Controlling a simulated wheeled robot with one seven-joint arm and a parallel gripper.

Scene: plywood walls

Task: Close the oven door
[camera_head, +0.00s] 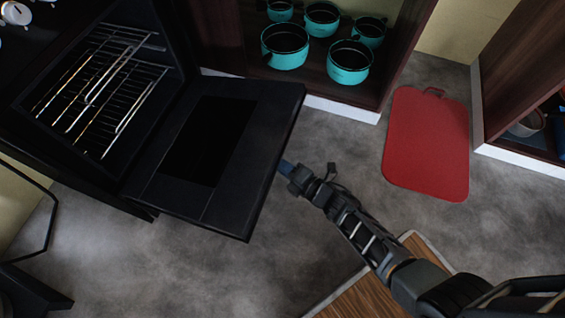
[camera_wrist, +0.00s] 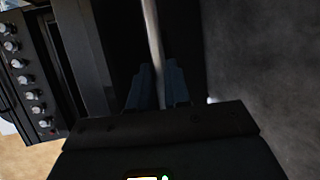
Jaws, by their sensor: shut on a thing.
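The black oven door (camera_head: 232,185) stands open, its inner face with a dark glass pane turned up toward the head camera. The oven cavity (camera_head: 85,90) with wire racks shows behind it. My gripper (camera_head: 284,167) is at the door's outer edge, with its fingertips partly hidden behind that edge. In the wrist view, my gripper (camera_wrist: 158,85) has a finger on each side of a pale bar, the door handle (camera_wrist: 153,30), and is shut on it. The handle is hidden in the head view.
A red board (camera_head: 427,145) lies on the grey floor to the right. Teal pots (camera_head: 286,45) stand in an open cabinet behind the door. Another open cabinet (camera_head: 520,75) is at the far right. A wooden board (camera_head: 365,297) lies below my arm. Oven knobs (camera_wrist: 22,65) show in the wrist view.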

